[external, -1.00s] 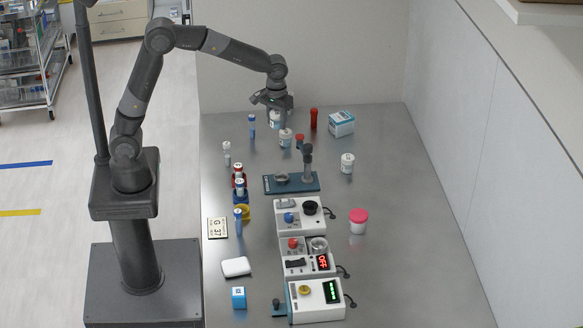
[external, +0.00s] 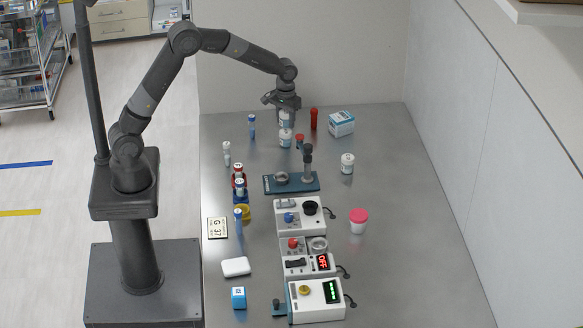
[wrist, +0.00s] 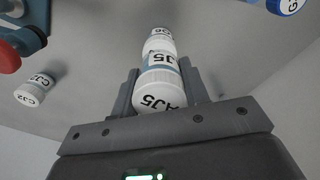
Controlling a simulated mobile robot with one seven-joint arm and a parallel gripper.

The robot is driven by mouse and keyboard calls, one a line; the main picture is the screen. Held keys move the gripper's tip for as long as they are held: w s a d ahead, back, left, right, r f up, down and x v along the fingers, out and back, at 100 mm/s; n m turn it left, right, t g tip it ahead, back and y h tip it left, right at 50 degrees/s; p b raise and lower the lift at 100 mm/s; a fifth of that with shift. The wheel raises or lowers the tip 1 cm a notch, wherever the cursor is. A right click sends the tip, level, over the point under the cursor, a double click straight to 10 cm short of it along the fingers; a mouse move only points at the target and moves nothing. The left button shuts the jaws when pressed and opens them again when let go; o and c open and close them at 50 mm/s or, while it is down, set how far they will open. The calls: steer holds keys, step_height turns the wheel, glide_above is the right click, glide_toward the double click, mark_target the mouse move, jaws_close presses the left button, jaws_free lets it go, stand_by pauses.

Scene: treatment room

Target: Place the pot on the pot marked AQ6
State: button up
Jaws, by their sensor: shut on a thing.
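My gripper (external: 285,108) is shut on a white pot with a blue-grey label band (external: 286,118). In the wrist view the held pot (wrist: 158,82) sits between both fingers, and its lid reads AJ5. A second white pot (external: 286,139) stands upright on the table directly below the held one. In the wrist view this lower pot (wrist: 160,40) shows just beyond the held pot, its mark partly hidden and hard to read. The held pot looks upright and lined up over it; I cannot tell whether they touch.
Another white pot (external: 347,163), a blue-and-white box (external: 341,123) and a red cylinder (external: 314,119) stand nearby. A teal stand (external: 308,184) with a post is just in front. A blue tube (external: 252,126) stands left. Pot CJ2 (wrist: 35,90) shows in the wrist view.

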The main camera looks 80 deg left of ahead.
steer(key=shift+f, duration=1.1)
steer(key=shift+f, duration=0.15)
steer(key=o, duration=1)
steer(key=shift+c, duration=0.2)
